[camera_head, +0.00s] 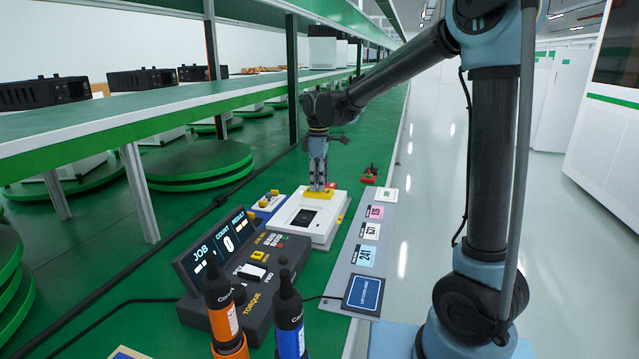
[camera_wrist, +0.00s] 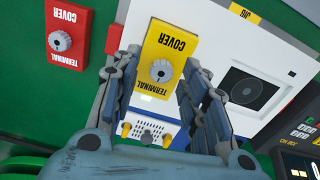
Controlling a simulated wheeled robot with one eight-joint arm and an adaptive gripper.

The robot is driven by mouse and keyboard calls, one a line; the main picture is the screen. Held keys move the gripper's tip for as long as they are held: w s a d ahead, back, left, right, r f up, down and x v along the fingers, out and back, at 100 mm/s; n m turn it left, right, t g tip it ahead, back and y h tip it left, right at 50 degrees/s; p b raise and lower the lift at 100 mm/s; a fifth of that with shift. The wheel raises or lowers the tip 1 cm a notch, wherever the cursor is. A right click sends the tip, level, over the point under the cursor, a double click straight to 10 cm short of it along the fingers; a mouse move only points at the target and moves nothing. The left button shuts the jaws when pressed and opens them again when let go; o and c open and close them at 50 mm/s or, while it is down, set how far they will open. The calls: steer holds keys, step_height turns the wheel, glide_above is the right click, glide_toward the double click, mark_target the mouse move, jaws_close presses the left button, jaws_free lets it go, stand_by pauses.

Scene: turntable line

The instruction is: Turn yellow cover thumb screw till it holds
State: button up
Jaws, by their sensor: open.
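The yellow terminal cover (camera_wrist: 165,48) with a grey knurled thumb screw (camera_wrist: 161,70) sits on the white jig (camera_wrist: 222,35) in the wrist view. In the head view the yellow cover (camera_head: 319,194) shows at the far end of the white jig (camera_head: 301,222). My gripper (camera_head: 318,186) points down over the cover. In the wrist view its two fingers (camera_wrist: 160,78) are open, one on each side of the screw, with visible gaps. Whether the fingertips are level with the screw head is hard to tell. How far the screw is seated does not show.
A red terminal cover (camera_wrist: 66,38) with its own screw lies left of the jig in the wrist view. A torque controller (camera_head: 245,262) and two upright screwdrivers, orange (camera_head: 226,316) and blue (camera_head: 289,322), stand nearer. A label strip (camera_head: 366,243) lies along the right.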

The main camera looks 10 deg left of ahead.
steer(key=shift+f, duration=0.25)
jaws_close()
steer(key=shift+m, duration=0.3)
steer(key=m, duration=0.5)
steer(key=shift+m, duration=0.3)
steer(key=m, duration=0.5)
steer(key=shift+m, duration=0.4)
